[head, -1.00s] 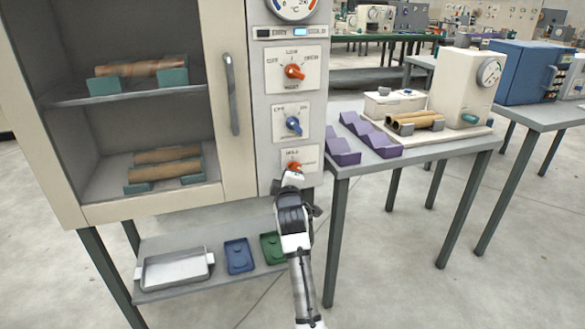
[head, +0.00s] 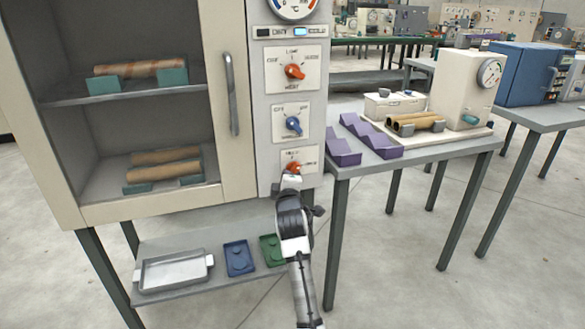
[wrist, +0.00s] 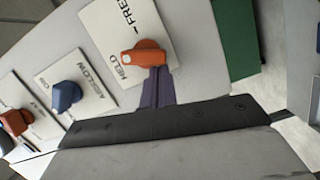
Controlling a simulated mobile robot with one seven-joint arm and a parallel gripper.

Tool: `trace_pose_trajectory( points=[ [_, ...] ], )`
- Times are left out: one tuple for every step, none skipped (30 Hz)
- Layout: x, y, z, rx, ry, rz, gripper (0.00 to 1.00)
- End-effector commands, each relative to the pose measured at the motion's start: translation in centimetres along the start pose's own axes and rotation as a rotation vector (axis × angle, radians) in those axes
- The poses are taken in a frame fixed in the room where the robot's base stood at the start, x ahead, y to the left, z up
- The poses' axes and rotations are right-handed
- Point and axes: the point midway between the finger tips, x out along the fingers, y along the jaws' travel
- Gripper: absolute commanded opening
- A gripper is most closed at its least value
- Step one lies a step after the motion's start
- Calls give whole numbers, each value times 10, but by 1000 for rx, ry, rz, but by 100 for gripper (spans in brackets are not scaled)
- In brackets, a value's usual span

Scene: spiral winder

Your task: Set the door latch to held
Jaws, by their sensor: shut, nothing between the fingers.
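The door latch is a small orange knob (head: 294,167) on the lowest white plate of the oven's control panel. In the wrist view the orange knob (wrist: 147,55) stands on a plate lettered HELD and FREE. Its end with a pale dot lies at the left, nearer the HELD lettering than the FREE lettering. My gripper (head: 291,179) is just below the knob in the head view, shut and empty. In the wrist view the shut fingers (wrist: 156,84) point at the knob's lower side; whether they touch it I cannot tell.
Above it sit a blue knob (head: 293,124) and a larger orange knob (head: 294,71). The oven door handle (head: 231,94) is left of the panel. A table (head: 420,158) with purple racks stands at the right. A lower shelf (head: 215,279) holds trays.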

Motion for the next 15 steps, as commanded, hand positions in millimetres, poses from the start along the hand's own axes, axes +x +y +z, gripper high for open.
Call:
trace_pose_trajectory(
  points=[
    [0,0,1,-8,-1,2,0],
    [0,-1,1,-12,-1,3,0],
    [0,-1,1,-18,-1,5,0],
    [0,-1,1,-22,-1,6,0],
    [0,-1,1,-26,-1,7,0],
    [0,-1,1,-31,-1,8,0],
    [0,-1,1,-34,-1,9,0],
    [0,-1,1,-37,-1,10,0],
    [0,-1,1,-41,-1,11,0],
    [0,-1,1,-44,-1,12,0],
    [0,-1,1,-47,-1,12,0],
    [0,-2,1,-50,-1,13,0],
    [0,-2,1,-53,-1,14,0],
    [0,-2,1,-56,-1,15,0],
    [0,-2,1,-60,-1,16,0]
  ],
)
